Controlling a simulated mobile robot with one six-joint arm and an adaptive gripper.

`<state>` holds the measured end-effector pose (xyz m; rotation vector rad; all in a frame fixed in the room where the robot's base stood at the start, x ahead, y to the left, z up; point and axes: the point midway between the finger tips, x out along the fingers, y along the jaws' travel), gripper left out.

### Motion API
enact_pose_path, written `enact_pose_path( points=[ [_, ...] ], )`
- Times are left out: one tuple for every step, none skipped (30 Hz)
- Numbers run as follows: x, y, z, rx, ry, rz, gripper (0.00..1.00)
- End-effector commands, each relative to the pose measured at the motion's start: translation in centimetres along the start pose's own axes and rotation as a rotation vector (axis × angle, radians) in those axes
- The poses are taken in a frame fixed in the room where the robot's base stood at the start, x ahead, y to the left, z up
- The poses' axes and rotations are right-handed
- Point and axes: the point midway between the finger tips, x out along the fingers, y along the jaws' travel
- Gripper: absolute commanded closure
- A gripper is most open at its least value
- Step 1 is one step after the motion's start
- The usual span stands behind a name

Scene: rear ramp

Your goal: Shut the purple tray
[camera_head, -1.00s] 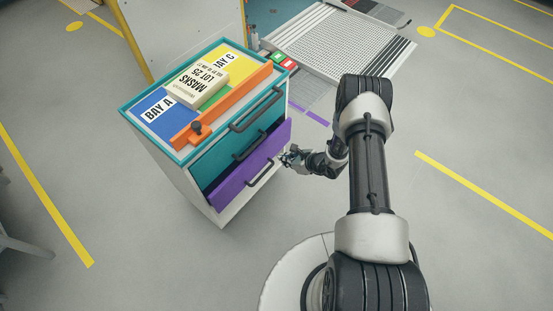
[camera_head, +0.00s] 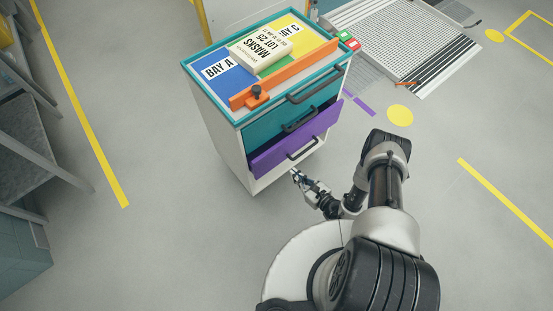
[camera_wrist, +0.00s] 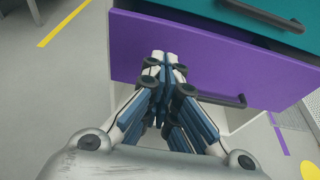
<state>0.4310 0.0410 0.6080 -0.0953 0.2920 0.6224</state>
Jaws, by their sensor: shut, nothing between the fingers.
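The purple tray (camera_head: 275,160) is the low drawer of a white cabinet with a teal top. Its front stands out from the cabinet, with a dark gap at its left end, so it is partly open. It has a dark bar handle (camera_head: 302,150). My gripper (camera_head: 297,175) is low in front of the tray, by the handle's left end. In the wrist view my gripper's fingertips (camera_wrist: 163,58) are together and empty, before the purple face (camera_wrist: 205,62) and left of the handle (camera_wrist: 222,98). I cannot tell whether they touch the face.
A teal drawer (camera_head: 290,125) sits above the purple one. The cabinet top holds a masks box (camera_head: 260,47), coloured bays and an orange bar (camera_head: 290,75). A ramp (camera_head: 400,45) lies at the back right. A grey bench (camera_head: 35,145) stands left. Floor around the cabinet is mostly clear.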

Motion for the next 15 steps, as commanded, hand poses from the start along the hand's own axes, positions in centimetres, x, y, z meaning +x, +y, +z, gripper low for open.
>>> enact_pose_path(
  points=[
    [1.3, 0.2, -0.2, -0.006, -0.001, 0.008, 1.0],
    [1.9, 0.2, -0.2, -0.005, 0.0, 0.008, 1.0],
    [2.8, 0.2, -0.2, -0.006, -0.001, 0.008, 1.0],
    [3.5, 0.2, -0.2, -0.006, -0.001, 0.008, 1.0],
    [4.2, 0.2, -0.2, -0.006, 0.0, 0.007, 1.0],
    [5.0, 0.2, -0.2, -0.004, -0.001, 0.008, 1.0],
    [5.7, 0.2, -0.2, -0.005, -0.001, 0.008, 1.0],
    [6.3, 0.2, -0.3, -0.005, -0.001, 0.006, 1.0],
    [7.1, 0.2, -0.3, -0.004, 0.0, 0.007, 1.0],
    [7.7, 0.2, -0.3, -0.004, 0.0, 0.006, 1.0],
    [8.2, 0.2, -0.1, -0.003, -0.001, 0.006, 1.0],
    [8.8, 0.1, 0.2, -0.003, 0.0, 0.005, 1.0],
    [9.2, 0.1, 0.4, -0.004, -0.001, 0.005, 1.0],
    [9.6, 0.1, 0.5, -0.003, -0.001, 0.004, 1.0],
    [10.1, 0.1, 0.6, -0.001, 0.0, 0.004, 1.0]
  ],
)
